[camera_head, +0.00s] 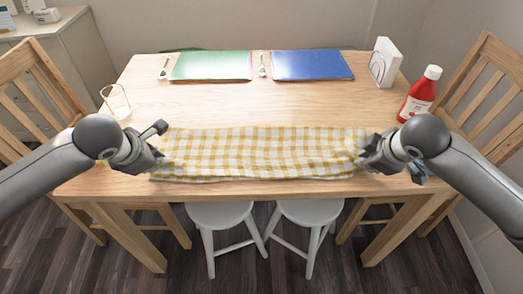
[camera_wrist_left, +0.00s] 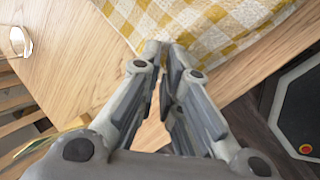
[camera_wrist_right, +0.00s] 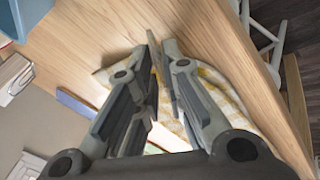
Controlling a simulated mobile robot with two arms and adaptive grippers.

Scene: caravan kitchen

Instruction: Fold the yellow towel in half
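The yellow-and-white checked towel (camera_head: 260,152) lies along the table's near side as a wide strip, with some creases. I cannot tell how many layers it has. My left gripper (camera_head: 152,160) is at its left end; in the left wrist view the fingertips (camera_wrist_left: 166,46) are close together beside the towel's edge (camera_wrist_left: 200,25), and a grip on cloth is not clear. My right gripper (camera_head: 372,152) is at the towel's right end. In the right wrist view its fingertips (camera_wrist_right: 161,40) have a narrow gap with bare wood behind them, and the towel (camera_wrist_right: 222,88) lies behind the fingers.
A green placemat (camera_head: 212,65) and a blue placemat (camera_head: 312,65) lie at the back with spoons. A glass (camera_head: 116,102) stands at the left, a red bottle (camera_head: 418,95) and a white holder (camera_head: 384,62) at the right. The table (camera_head: 270,105) is clear between.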

